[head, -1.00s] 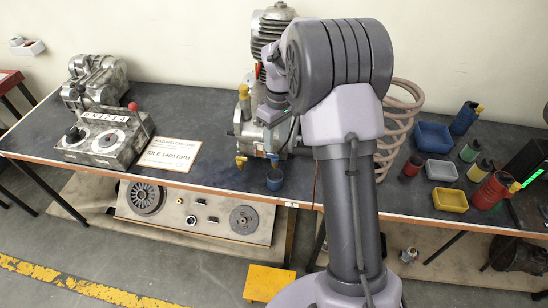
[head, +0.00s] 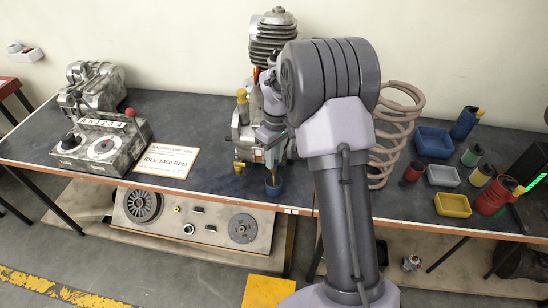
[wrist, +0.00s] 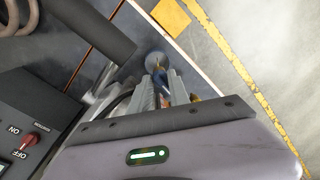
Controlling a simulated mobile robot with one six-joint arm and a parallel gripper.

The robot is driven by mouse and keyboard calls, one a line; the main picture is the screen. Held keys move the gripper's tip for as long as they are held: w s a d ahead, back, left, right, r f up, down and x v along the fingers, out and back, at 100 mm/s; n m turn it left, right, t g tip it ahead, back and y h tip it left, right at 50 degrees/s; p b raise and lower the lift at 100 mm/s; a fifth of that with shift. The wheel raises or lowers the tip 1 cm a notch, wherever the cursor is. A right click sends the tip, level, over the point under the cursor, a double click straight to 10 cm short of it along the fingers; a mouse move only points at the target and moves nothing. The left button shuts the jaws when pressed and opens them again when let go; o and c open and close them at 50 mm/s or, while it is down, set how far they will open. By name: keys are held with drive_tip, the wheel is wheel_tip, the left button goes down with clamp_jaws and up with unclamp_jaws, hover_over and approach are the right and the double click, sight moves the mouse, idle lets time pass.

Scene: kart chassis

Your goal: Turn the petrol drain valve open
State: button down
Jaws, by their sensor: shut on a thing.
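The engine (head: 243,150) stands upright at the middle of the bench. My gripper (head: 271,156) is at its low front side, largely hidden by my arm in the head view. In the wrist view my gripper (wrist: 161,78) is shut on a small blue-and-yellow part, which I take to be the petrol drain valve (wrist: 158,73); the fingers cover most of it. A blue cup (head: 274,189) stands just below the gripper. A thin amber streak shows between gripper and cup. The valve's exact angle cannot be made out.
A brass tap (head: 238,166) sits at the engine's lower left. A gear-selector box (head: 100,146) and a sign (head: 166,161) lie left. A pink coil (head: 398,140), coloured trays (head: 452,205) and bottles stand right. The bench front edge is close to the cup.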

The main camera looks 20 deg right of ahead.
drive_tip(key=m+p, duration=0.1)
drive_tip(key=m, duration=0.3)
drive_tip(key=shift+m, duration=0.3)
drive_tip(key=m, duration=0.4)
drive_tip(key=shift+m, duration=0.3)
drive_tip(key=m, duration=0.4)
drive_tip(key=shift+t, duration=0.3)
drive_tip(key=shift+s+m, duration=0.1)
drive_tip(key=shift+m, duration=2.2)
drive_tip(key=c, duration=1.2)
unclamp_jaws()
drive_tip(key=shift+c, duration=0.2)
drive_tip(key=shift+r, duration=0.1)
